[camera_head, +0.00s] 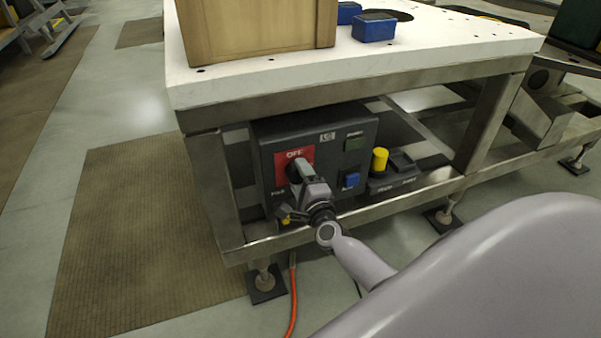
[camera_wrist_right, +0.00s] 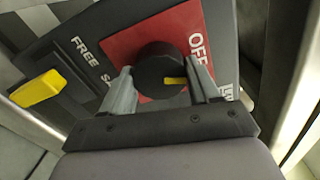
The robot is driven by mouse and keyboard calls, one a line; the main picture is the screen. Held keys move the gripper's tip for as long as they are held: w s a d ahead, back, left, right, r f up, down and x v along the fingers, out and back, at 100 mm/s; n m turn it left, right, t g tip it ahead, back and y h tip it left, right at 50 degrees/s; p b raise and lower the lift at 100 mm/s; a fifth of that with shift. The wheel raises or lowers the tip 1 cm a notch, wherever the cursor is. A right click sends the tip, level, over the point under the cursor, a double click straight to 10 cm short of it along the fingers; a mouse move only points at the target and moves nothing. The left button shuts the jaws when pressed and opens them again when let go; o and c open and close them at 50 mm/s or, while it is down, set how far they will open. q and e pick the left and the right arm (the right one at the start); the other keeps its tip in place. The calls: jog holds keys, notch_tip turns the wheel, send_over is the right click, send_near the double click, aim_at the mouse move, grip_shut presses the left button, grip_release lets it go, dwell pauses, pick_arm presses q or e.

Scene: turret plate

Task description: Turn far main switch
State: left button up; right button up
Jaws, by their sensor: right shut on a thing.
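The main switch is a round black knob (camera_wrist_right: 160,70) with a yellow pointer mark, set on a red plate (camera_wrist_right: 197,28) lettered "OFF" in the right wrist view. The yellow mark points right in that view, towards the lettering side. The red plate (camera_head: 282,168) also shows on the dark control box (camera_head: 325,136) under the white table in the head view. My right gripper (camera_wrist_right: 161,82) is shut on the knob, one finger on each side of it. In the head view my right gripper (camera_head: 296,172) covers most of the knob. My left gripper is not in view.
A blue button (camera_head: 351,180) and a dark green one (camera_head: 354,143) sit right of the knob. A yellow knob (camera_head: 380,160) stands on a unit further right. The metal frame's lower bar (camera_head: 390,203) runs below the box. A wooden box (camera_head: 255,30) stands on the tabletop.

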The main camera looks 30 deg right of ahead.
jog(key=shift+n+p, duration=0.75)
jog(key=shift+n, duration=1.25)
jog(key=o, duration=1.1)
jog(key=shift+c, duration=0.2)
jog(key=p+v, duration=0.1)
jog(key=v, duration=0.6)
